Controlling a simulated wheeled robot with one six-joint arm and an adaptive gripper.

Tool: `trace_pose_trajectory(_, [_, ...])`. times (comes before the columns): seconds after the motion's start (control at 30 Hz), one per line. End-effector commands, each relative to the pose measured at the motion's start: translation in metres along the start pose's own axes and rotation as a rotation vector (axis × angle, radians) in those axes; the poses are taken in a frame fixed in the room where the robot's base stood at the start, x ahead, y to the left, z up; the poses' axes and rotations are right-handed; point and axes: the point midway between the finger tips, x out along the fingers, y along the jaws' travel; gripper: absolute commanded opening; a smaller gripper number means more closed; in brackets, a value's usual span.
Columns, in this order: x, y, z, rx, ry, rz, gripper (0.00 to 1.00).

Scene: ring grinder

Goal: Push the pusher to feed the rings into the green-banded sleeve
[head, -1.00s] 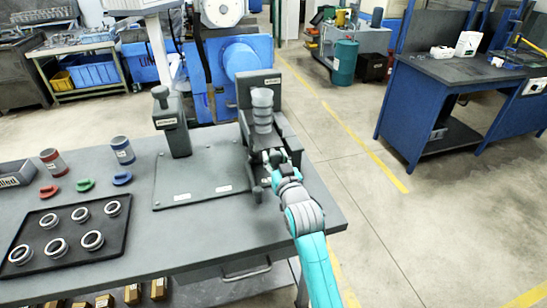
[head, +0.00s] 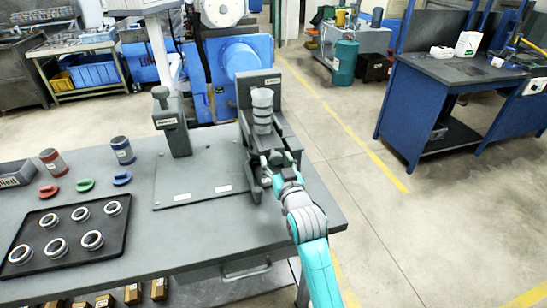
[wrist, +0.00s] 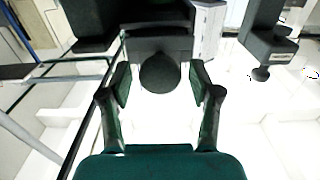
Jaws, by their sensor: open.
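My gripper (head: 272,160) is at the fixture's near side, below the stack. In the wrist view my gripper (wrist: 160,98) is open, with one finger on each side of a round black knob (wrist: 160,72), which looks like the pusher's end. Gaps show between the knob and both fingers. I see no green-banded sleeve for certain; the fixture and my gripper may hide it.
A post with a knob (head: 171,122) stands left of the fixture. Further left are red-banded (head: 52,162) and blue-banded (head: 123,150) sleeves, red, green and blue clips, and a black tray (head: 118,240) of several rings. The floor right of the bench is clear.

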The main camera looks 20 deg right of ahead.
Motion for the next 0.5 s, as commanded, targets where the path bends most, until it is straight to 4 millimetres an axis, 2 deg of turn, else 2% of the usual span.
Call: trace_pose_trajectory(0.5, [-0.032,0.0,0.0,0.0,0.0,0.0,0.62])
